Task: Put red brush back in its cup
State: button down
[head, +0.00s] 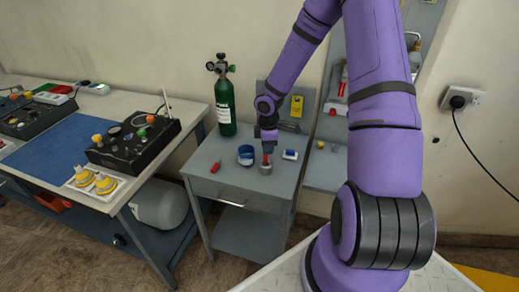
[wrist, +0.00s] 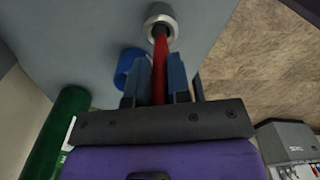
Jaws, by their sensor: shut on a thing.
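The red brush (wrist: 160,65) is held between the two blue fingers of my gripper (wrist: 158,84), which is shut on it. In the head view the red brush (head: 266,158) points down from my gripper (head: 268,143) over the small side table. The brush's far end meets the mouth of a small silver metal cup (wrist: 161,20), which also shows in the head view (head: 265,169). The brush's lower end is hidden at the cup's mouth; I cannot tell how deep it sits. The cup stands upright on the grey tabletop.
A blue cup-like container (head: 245,156) stands just left of the cup. A red tool (head: 216,167) lies further left, and a blue-white box (head: 290,155) lies to the right. A green gas cylinder (head: 225,106) stands at the table's back left. The tabletop front (head: 225,190) is clear.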

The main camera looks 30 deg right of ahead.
jog(key=shift+f, duration=0.2)
jog(key=c, duration=1.1)
grip_release()
